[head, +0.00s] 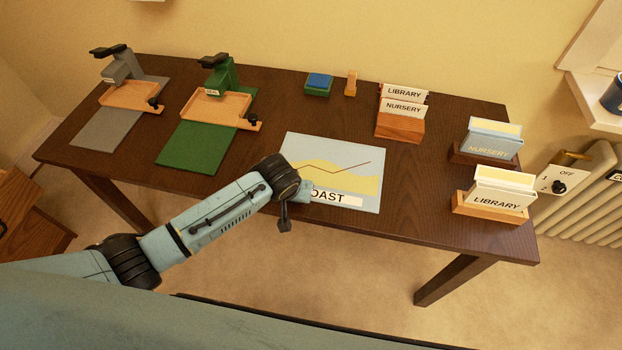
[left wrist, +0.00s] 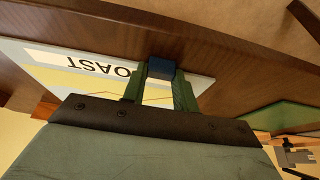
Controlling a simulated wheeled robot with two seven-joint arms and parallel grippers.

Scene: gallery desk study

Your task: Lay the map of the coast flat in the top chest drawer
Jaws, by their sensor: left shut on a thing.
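The map of the coast (head: 330,160) is a pale blue sheet with a yellow band, a dark line and a white label reading "OAST", its first letter hidden by my gripper. It is at the front middle of the dark desk; I cannot tell whether it touches the top. My left gripper (head: 303,192) is shut on its near left part. The left wrist view shows the map (left wrist: 100,82) at the fingers (left wrist: 160,85). A wooden drawer unit, seemingly the chest (head: 22,212), is partly in view at the left edge. My right gripper is out of view.
The desk (head: 265,225) also holds a grey stand (head: 105,130) and a green stand (head: 195,150) with wooden trays, a blue pad (head: 319,81), a wooden stamp (head: 350,84) and card holders (head: 400,128) at the right. A radiator (head: 590,195) stands right of the desk.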

